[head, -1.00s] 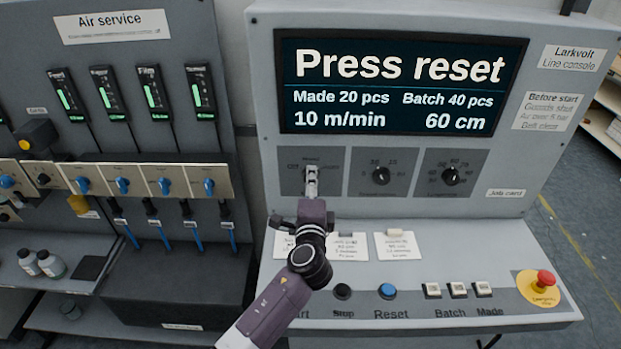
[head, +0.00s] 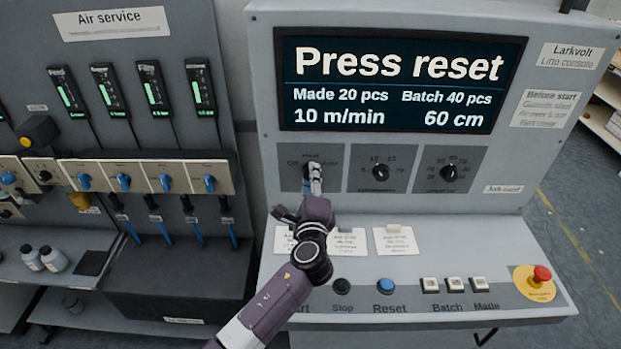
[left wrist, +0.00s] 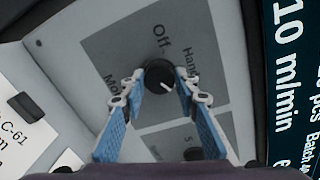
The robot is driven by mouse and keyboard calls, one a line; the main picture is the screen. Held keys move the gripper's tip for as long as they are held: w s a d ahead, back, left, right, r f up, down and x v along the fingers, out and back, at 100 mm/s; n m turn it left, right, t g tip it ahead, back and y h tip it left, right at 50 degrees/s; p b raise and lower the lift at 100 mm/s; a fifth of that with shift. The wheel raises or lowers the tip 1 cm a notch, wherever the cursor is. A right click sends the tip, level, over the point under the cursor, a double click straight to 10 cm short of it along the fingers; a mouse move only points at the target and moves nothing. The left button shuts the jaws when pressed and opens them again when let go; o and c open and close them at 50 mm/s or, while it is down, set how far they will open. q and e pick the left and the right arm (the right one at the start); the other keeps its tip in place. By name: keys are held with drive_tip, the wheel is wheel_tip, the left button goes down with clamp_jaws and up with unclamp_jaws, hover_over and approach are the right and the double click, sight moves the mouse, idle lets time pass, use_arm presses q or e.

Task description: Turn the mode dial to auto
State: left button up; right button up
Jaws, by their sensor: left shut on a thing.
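The mode dial is a round black knob on the left grey plate of the console. In the head view its plate (head: 288,180) shows, but my gripper largely covers the knob. In the left wrist view the mode dial (left wrist: 157,74) sits between my fingertips, with "Off" and "Hand" printed beside it. A white mark on the knob points to the lower right of that picture, away from "Off". No "auto" label is readable there. My left gripper (head: 315,172), with blue-lined fingers, is shut on the dial. My right gripper is not in view.
Two more black dials, a speed-side one (head: 380,172) and another (head: 449,172), sit to the right. The screen (head: 400,80) reads "Press reset". Below are a blue reset button (head: 387,287) and a red emergency button (head: 542,274). Cards (head: 394,240) lie on the ledge.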

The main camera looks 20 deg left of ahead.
use_arm(q)
drive_tip(key=o, duration=1.2)
drive_tip(key=shift+d, duration=0.1)
drive_tip(key=shift+c, duration=0.2)
drive_tip(key=v, duration=1.2)
